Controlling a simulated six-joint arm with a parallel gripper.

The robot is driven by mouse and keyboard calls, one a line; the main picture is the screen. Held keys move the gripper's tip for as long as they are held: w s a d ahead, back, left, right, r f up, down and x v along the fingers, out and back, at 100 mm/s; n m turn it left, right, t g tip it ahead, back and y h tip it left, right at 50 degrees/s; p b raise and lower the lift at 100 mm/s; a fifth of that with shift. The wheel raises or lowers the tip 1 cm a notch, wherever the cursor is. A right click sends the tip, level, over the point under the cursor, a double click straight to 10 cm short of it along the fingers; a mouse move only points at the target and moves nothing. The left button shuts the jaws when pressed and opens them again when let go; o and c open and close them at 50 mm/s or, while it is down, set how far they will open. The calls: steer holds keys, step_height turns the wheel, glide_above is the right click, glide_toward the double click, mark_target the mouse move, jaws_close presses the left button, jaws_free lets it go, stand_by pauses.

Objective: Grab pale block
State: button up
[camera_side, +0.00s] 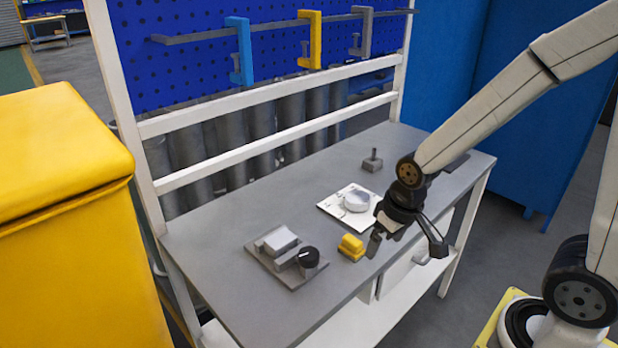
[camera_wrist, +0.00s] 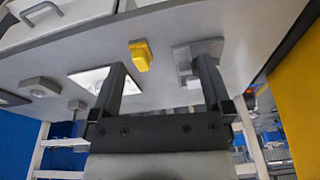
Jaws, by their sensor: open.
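The palest block in view is a light grey block (camera_side: 279,241) on a grey fixture plate (camera_side: 262,258), at the left front of the table in the side view. In the wrist view the fixture plate (camera_wrist: 211,47) shows behind one finger, which hides part of what it bears. My gripper (camera_side: 406,243) is open, with its fingers apart over the table's front edge, right of the pale block and well clear of it. In the wrist view my gripper (camera_wrist: 161,66) has nothing held between its fingers.
A yellow block (camera_side: 351,247) sits between the fixture and my gripper. A black knob (camera_side: 309,258) stands beside the pale block. A white sheet (camera_side: 332,208) bears a white round part (camera_side: 357,201). A grey pegged block (camera_side: 372,162) stands farther back. The table's back left is bare.

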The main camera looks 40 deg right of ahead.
steer(key=w+f+m+g+y, duration=0.35)
steer(key=w+m+y, duration=0.25)
steer(key=w+m, duration=0.6)
steer(key=m+t+y, duration=0.1)
steer(key=m+y, duration=0.3)
steer(key=y, duration=0.2)
glide_toward(281, 238)
steer(key=shift+s+a+f, duration=0.25)
steer(key=shift+s+f, duration=0.25)
steer(key=shift+f, duration=0.05)
steer(key=shift+w+d+f+m+y, duration=0.1)
steer(key=shift+w+d+m+y, duration=0.2)
steer(key=shift+w+m+y, duration=0.3)
steer(key=shift+s, duration=0.15)
steer(key=shift+x, duration=1.35)
steer(key=shift+x, duration=2.6)
